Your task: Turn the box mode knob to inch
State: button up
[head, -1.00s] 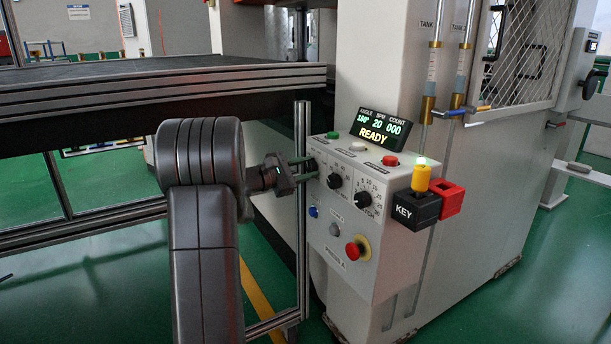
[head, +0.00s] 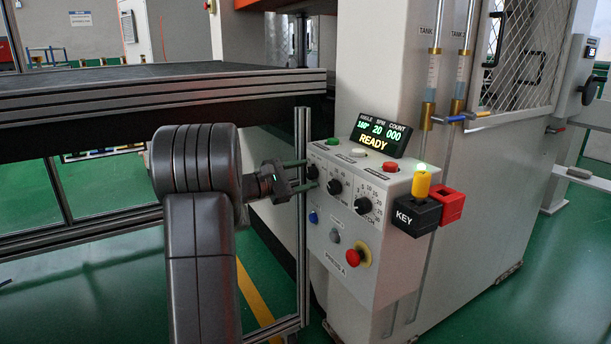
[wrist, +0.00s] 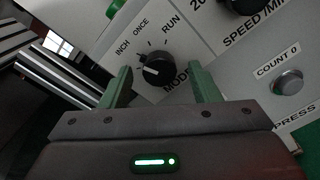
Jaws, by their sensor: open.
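The mode knob (wrist: 157,69) is black and round, on the grey control box (head: 380,265). In the wrist view the labels INCH, ONCE and RUN run around its upper left side. A white mark on the knob lies left of its middle, towards the INCH side; its exact setting is hard to tell. My gripper (wrist: 162,84) has two green fingers, open, one on each side of the knob and apart from it. In the head view my gripper (head: 308,173) is at the box's upper left, with the knob small and partly hidden by the fingers.
Two more knobs, the speed knob (head: 334,186) and the pitch knob (head: 363,205), sit to the right. A red emergency button (head: 358,252) and a count button (wrist: 288,82) are on the panel. A metal post (head: 302,220) stands close beside the gripper. The display (head: 378,135) reads READY.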

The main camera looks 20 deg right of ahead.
jog(key=s+a+p, duration=0.1)
jog(key=a, duration=1.2)
jog(key=shift+d, duration=0.1)
jog(key=d, duration=0.9)
jog(key=w+d+b, duration=0.1)
jog(key=d, duration=0.3)
jog(key=shift+d, duration=0.4)
